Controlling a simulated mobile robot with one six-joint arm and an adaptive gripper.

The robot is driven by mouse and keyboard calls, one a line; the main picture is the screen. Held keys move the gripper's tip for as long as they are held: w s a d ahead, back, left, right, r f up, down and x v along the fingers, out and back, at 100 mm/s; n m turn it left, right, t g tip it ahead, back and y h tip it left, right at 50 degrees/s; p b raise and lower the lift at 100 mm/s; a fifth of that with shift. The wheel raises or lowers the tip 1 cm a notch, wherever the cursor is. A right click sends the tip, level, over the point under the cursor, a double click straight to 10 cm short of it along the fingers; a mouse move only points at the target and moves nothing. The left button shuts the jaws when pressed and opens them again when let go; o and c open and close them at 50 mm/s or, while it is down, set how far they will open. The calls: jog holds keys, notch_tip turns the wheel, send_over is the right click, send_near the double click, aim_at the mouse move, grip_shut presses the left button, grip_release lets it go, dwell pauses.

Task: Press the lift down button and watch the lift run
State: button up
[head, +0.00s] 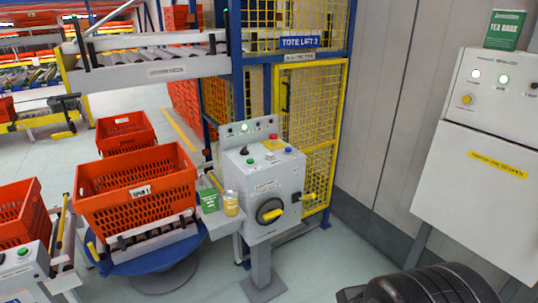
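The lift control box (264,185) is a pale grey pedestal box in front of the lift. Its sloped top carries a red button (272,136), a blue button (288,150), a black knob (244,151) and small pale and green controls. The labels are too small to read, so I cannot tell which is lift down. A lamp panel (249,131) behind it shows lit green lamps. The box front has a black and yellow rotary handle (270,211). The lift (310,130) has blue posts, yellow mesh and a sign reading TOTE LIFT 2.
An orange tote (138,190) sits on rollers over a blue turntable (150,262) left of the box. A green carton (208,197) and yellow jar (231,203) stand on a side shelf. A white cabinet (485,150) stands right. Floor before the box is clear.

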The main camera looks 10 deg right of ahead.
grip_shut()
dwell(1.4)
